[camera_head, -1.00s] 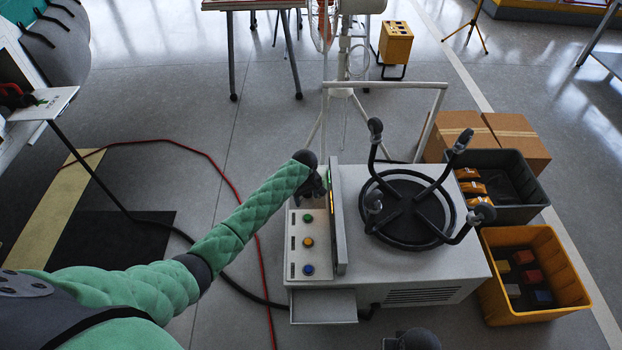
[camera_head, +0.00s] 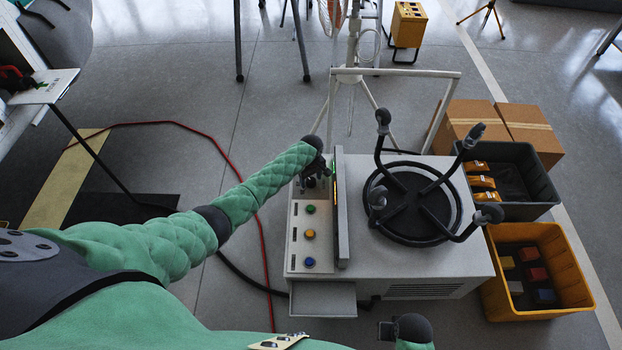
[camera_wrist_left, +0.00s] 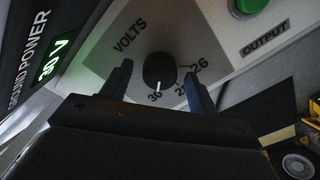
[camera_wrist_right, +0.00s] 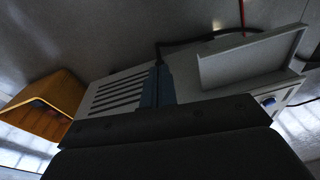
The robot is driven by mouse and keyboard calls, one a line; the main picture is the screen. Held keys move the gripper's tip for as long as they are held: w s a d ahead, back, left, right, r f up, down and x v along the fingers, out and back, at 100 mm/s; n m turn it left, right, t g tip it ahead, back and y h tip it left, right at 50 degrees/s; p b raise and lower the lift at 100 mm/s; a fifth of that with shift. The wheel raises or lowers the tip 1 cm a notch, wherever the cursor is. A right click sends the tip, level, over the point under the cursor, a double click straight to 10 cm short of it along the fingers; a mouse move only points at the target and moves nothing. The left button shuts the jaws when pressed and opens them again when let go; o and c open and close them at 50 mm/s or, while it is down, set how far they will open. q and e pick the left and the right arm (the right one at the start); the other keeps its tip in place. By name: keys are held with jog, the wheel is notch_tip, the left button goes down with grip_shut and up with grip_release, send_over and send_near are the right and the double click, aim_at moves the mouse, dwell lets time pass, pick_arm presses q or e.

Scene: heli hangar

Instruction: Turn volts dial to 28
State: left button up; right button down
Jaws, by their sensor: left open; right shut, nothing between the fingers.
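The volts dial (camera_wrist_left: 159,71) is a round black knob on the grey panel in the left wrist view. Its white pointer mark is at 30; the marks 28, partly hidden by a finger, and 26 lie to the right. The lit green display (camera_wrist_left: 54,60) reads 30 V. My left gripper (camera_wrist_left: 158,80) is open, with its fingers on either side of the dial; I cannot tell whether they touch it. In the head view my left gripper (camera_head: 318,172) hides the dial. My right gripper (camera_wrist_right: 160,85) is shut and empty, close to the power cart's front.
The white power cart (camera_head: 440,268) carries a black cable ring (camera_head: 377,230). Green (camera_head: 310,209), yellow (camera_head: 309,233) and blue (camera_head: 310,262) buttons sit below the dial. A yellow crate (camera_head: 575,262) and a dark crate (camera_head: 547,180) stand right. A red hose (camera_head: 228,178) lies left.

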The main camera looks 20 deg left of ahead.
pick_arm(q)
jog(key=shift+f, duration=0.2)
pick_arm(e)
jog(key=shift+f, duration=0.1)
pick_arm(q)
jog(key=c, duration=1)
jog(key=shift+o, duration=0.2)
jog(key=shift+r, duration=0.1)
pick_arm(e)
jog(key=shift+w, duration=0.1)
pick_arm(q)
jog(key=n+p, duration=0.3)
jog(key=shift+d+r, duration=0.1)
jog(key=n+p, duration=0.2)
jog(key=n, duration=0.2)
jog(key=shift+f+n+p, duration=0.2)
jog(key=shift+n+p, duration=0.4)
jog(key=shift+n, duration=0.8)
pick_arm(e)
jog(key=s+d+f, duration=0.1)
jog(key=s+f, duration=0.1)
jog(key=f, duration=0.7)
jog(key=s+d+f, duration=0.2)
jog(key=f, duration=0.7)
jog(key=shift+d+f+h, duration=0.3)
jog(key=shift+f, duration=0.1)
jog(key=shift+s+d+f, duration=0.1)
jog(key=shift+f, duration=0.05)
